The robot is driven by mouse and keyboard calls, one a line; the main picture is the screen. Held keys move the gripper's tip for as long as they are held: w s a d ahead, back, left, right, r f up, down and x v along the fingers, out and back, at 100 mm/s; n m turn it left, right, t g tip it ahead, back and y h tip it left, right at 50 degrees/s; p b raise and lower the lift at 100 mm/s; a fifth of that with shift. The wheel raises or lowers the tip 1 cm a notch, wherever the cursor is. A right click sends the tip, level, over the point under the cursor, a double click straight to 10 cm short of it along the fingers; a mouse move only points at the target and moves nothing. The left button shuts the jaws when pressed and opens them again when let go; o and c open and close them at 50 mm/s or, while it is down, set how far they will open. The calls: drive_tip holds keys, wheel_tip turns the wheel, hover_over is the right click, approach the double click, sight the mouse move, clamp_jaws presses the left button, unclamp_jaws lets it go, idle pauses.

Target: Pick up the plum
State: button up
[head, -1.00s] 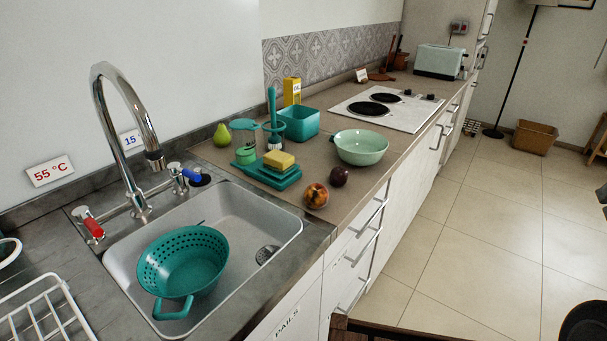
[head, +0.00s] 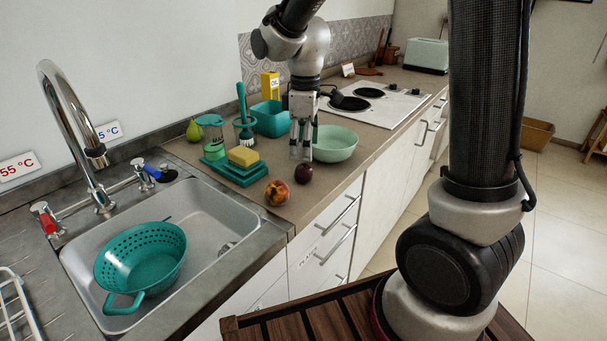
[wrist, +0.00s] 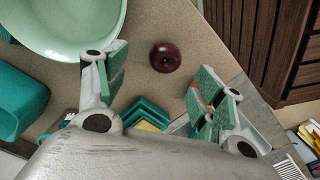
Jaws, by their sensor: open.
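The plum (head: 303,173) is small, round and dark purple. It lies on the brown counter near its front edge, between a peach (head: 277,192) and a pale green bowl (head: 334,145). In the wrist view the plum (wrist: 165,57) shows beyond the fingertips, roughly between their lines. My gripper (head: 301,152) points down just behind and above the plum in the head view. In the wrist view my gripper (wrist: 160,75) has its two green-padded fingers spread wide, with nothing between them. The plum is fully visible and apart from the fingers.
A yellow sponge (head: 243,156) on a teal holder sits to the left. A teal square container (head: 270,118) and a dish brush (head: 242,105) stand behind. The sink holds a teal colander (head: 140,262). A cooktop (head: 385,104) lies beyond the bowl.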

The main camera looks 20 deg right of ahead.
sight(303, 165)
drive_tip(key=f, duration=0.8)
drive_tip(key=shift+s+a, duration=0.25)
drive_tip(key=shift+s, duration=0.05)
drive_tip(key=c, duration=1.2)
